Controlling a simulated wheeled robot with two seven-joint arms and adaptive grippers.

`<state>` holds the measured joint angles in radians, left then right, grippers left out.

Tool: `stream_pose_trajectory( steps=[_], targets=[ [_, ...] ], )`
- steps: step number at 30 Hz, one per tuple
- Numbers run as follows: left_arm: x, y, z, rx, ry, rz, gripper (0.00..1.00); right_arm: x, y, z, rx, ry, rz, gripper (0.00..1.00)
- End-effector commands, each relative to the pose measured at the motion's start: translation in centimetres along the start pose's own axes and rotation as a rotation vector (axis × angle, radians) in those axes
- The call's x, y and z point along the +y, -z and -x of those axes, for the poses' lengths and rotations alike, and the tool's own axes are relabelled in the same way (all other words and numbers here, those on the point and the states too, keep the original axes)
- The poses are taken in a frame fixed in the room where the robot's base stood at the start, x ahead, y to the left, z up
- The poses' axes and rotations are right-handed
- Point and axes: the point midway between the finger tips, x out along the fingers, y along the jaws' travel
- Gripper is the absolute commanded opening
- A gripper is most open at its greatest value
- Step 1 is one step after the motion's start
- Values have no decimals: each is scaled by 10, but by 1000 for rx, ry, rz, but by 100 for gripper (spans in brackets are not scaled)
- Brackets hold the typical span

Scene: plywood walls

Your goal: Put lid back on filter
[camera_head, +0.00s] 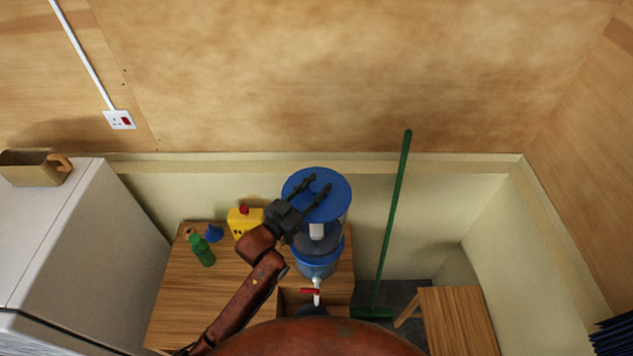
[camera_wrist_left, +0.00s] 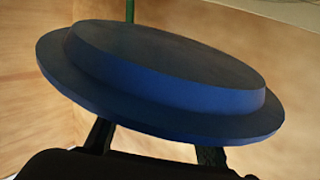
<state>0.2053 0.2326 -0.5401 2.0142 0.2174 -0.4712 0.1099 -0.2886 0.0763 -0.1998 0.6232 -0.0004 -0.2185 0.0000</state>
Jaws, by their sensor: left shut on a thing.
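The round blue lid (camera_head: 340,192) is in my left gripper (camera_head: 320,183), whose two fingers are shut on it. In the head view the lid overlaps the top of the water filter (camera_head: 319,262), and I cannot tell whether they touch. The filter has a clear body, a blue band, a white cylinder inside and a tap with a red handle (camera_head: 311,291). It stands upright at the right of the wooden table. In the left wrist view the lid (camera_wrist_left: 160,75) fills the middle, tilted, with a raised step, and hides the fingertips. My right gripper is out of view.
A green-handled broom (camera_head: 393,215) leans against the wall at right. A wooden stool (camera_head: 457,318) and white fridge (camera_head: 75,240) flank the table.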

Motion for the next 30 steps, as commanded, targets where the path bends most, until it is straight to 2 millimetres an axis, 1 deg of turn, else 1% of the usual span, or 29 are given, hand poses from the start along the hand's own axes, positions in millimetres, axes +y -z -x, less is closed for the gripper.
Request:
stream_pose_trajectory(
  steps=[1, 3, 6, 7, 11, 15, 18, 23, 30],
  targets=[
    [1, 1, 0, 1, -1, 0, 5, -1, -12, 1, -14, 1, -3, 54],
    [1, 1, -1, 1, -1, 0, 5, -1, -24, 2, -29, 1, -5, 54],
    [1, 1, 0, 1, -1, 0, 5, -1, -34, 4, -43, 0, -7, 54],
    [1, 1, 0, 1, -1, 0, 5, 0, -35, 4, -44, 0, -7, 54],
    [0, 3, 2, 3, 0, -1, 5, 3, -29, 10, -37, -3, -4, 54],
    [0, -8, 2, 2, 0, -1, 5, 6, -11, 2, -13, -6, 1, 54],
    [0, -14, 2, 2, 0, 0, 5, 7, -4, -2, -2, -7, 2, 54],
    [0, -23, 2, 2, 0, 0, 5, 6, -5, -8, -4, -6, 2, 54],
    [0, -37, 2, 1, 1, 0, 5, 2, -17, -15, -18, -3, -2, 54]
  ],
)
